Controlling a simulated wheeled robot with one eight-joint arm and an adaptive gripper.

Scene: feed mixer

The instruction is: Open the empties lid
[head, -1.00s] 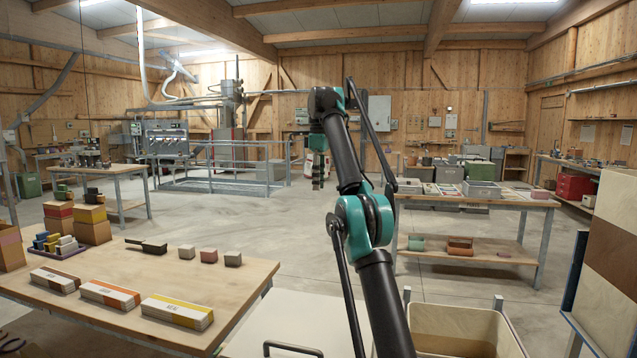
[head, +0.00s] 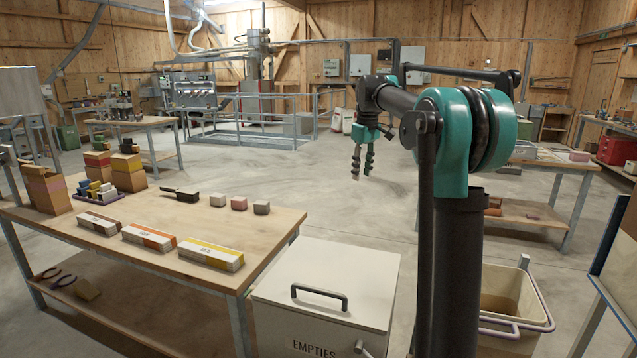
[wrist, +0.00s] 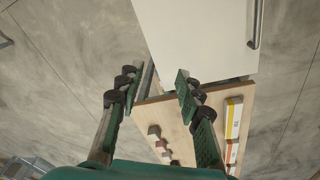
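The empties bin has a pale flat lid (head: 328,285) with a dark bar handle (head: 319,297). The word EMPTIES shows on its front, and the lid lies shut. A metal lever (head: 363,349) sticks out at the front right corner. My gripper (head: 363,178) hangs in the air beyond the bin, fingers pointing down and holding nothing. In the wrist view my gripper (wrist: 164,84) has its fingers apart, with the pale lid (wrist: 200,35) ahead and the handle (wrist: 254,25) at the right. It is not touching the lid.
A wooden table (head: 150,228) with boxes and small blocks stands left, close beside the bin. An open tan bin (head: 505,300) stands to the right. Another bench (head: 555,165) is behind my arm. The concrete floor (head: 290,180) beyond is clear.

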